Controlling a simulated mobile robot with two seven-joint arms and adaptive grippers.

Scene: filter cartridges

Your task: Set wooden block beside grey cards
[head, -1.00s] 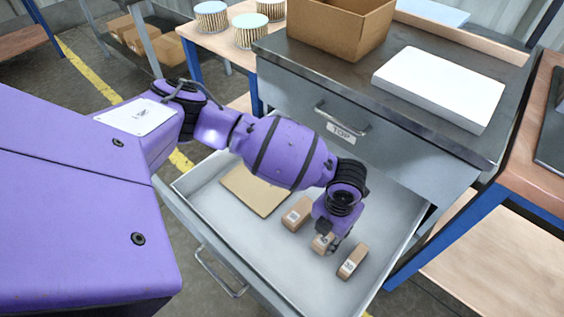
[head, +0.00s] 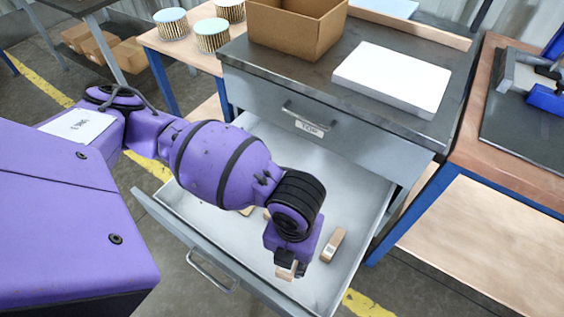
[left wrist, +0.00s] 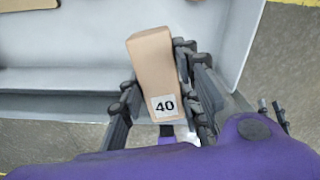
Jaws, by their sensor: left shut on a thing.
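My left gripper (head: 290,262) is shut on a tan wooden block (head: 286,271). In the left wrist view the block (left wrist: 153,62) carries a white label reading 40 and sits between the fingers (left wrist: 157,78). It overlaps the open drawer's wall in that view. Another tan block (head: 333,245) lies in the drawer to the right of the gripper. I cannot make out any grey cards; a plain white slab (head: 392,78) lies on the cabinet top. My right gripper is not in view.
The open drawer (head: 345,190) has bare floor behind and right of the arm. The arm mostly hides other tan items. An open cardboard box (head: 296,28) stands on the cabinet (head: 245,48). Pleated cylinders (head: 212,36) stand on the left table. A blue tool (head: 545,98) sits at right.

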